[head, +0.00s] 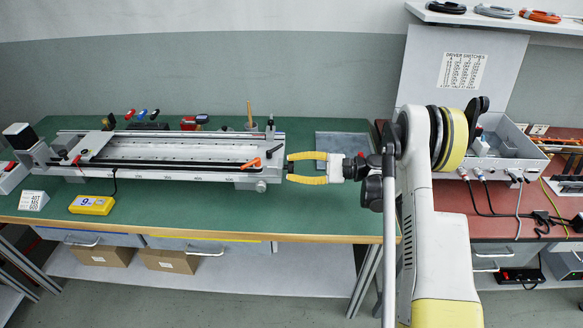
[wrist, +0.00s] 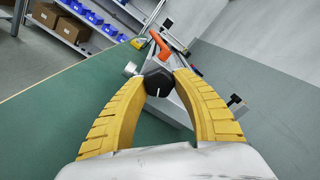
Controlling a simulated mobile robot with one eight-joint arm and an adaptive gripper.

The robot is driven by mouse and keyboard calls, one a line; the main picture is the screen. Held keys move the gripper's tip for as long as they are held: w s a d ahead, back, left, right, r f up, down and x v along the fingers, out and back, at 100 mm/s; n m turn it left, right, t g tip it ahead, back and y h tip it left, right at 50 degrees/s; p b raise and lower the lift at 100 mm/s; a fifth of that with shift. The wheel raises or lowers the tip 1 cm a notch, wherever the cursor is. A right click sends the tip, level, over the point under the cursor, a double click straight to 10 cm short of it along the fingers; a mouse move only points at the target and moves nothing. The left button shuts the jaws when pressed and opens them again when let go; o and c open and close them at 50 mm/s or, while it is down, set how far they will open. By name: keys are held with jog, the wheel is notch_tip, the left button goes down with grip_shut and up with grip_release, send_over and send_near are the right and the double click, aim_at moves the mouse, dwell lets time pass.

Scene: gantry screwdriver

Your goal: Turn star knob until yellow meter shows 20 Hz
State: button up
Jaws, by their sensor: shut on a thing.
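The star knob (wrist: 158,82) is black, with a white mark on its face, at the end of the gantry. My gripper (wrist: 162,86) is shut on it in the wrist view, one yellow finger on each side. In the head view my gripper (head: 288,169) reaches the gantry's right end from the right, and the knob is mostly hidden between the fingertips.
The long grey gantry (head: 210,178) lies along the green table (head: 320,215). An orange lever (head: 250,163) sticks up near its right end, close to my fingers. A grey box (head: 512,150) with cables stands on the red table at the right.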

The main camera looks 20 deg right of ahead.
jog(key=o, duration=1.2)
jog(key=v, duration=1.2)
